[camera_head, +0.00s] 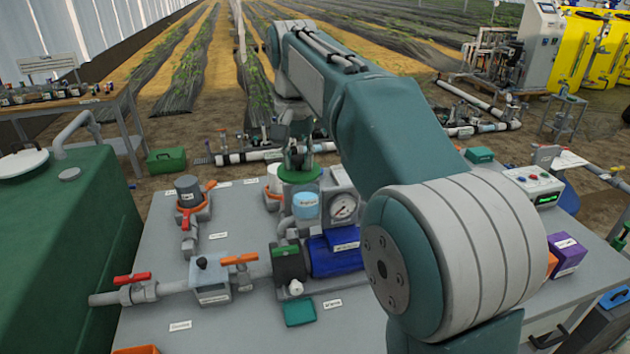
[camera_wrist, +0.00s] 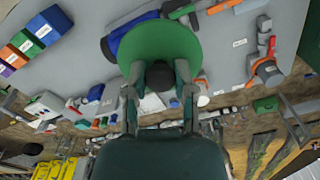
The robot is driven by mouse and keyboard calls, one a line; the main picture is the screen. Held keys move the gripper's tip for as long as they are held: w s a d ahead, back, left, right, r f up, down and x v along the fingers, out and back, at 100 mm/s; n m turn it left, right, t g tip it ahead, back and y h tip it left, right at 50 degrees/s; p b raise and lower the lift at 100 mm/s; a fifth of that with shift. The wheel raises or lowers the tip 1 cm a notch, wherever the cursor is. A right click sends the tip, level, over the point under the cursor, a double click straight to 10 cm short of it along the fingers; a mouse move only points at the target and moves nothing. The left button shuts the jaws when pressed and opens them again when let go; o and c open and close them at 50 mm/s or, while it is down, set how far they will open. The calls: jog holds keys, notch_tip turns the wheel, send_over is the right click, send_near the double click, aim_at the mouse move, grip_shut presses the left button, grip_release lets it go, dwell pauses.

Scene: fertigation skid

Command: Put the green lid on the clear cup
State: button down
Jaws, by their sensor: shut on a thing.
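The green lid (camera_wrist: 158,42) is a round disc with a dark knob (camera_wrist: 160,74) in the wrist view. My gripper (camera_wrist: 158,80) is shut on the knob, one finger at each side. In the head view the lid (camera_head: 300,174) hangs roughly level below my gripper (camera_head: 298,152). A pale blue, see-through-looking cup (camera_head: 306,206) with a white label stands just below the lid, left of a round gauge; it appears to be the clear cup. Its top is partly hidden, and I cannot tell whether the lid touches it. The lid hides the cup in the wrist view.
A gauge (camera_head: 343,207) and a blue pump (camera_head: 335,254) stand close by. Orange-handled valves (camera_head: 240,259) and pipes are on the left of the grey bench (camera_head: 235,330). Purple and orange boxes (camera_head: 566,256) are at right. My arm hides much of the bench's right side.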

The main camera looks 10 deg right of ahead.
jog(key=w+f, duration=0.3)
jog(key=w, duration=0.3)
send_over(303, 191)
jog(key=d, duration=0.2)
jog(key=f, duration=0.2)
jog(key=s+f, duration=0.1)
jog(key=f, duration=0.1)
jog(key=shift+a+f, duration=0.15)
jog(key=shift+w+a+f, duration=0.15)
jog(key=shift+w+f, duration=0.05)
jog(key=shift+f, duration=0.05)
jog(key=f, duration=0.1)
jog(key=a+f, duration=0.1)
jog(key=f, duration=0.1)
jog(key=shift+w+a+f, duration=0.1)
jog(key=shift+w+a, duration=0.25)
jog(key=shift+f, duration=0.3)
jog(key=shift+d, duration=0.8)
jog(key=shift+c, duration=2.2)
grip_release()
jog(key=shift+f, duration=0.15)
jog(key=shift+a, duration=0.6)
jog(key=shift+d+r, duration=0.15)
jog(key=shift+r, duration=0.05)
notch_tip(303, 191, up, 12)
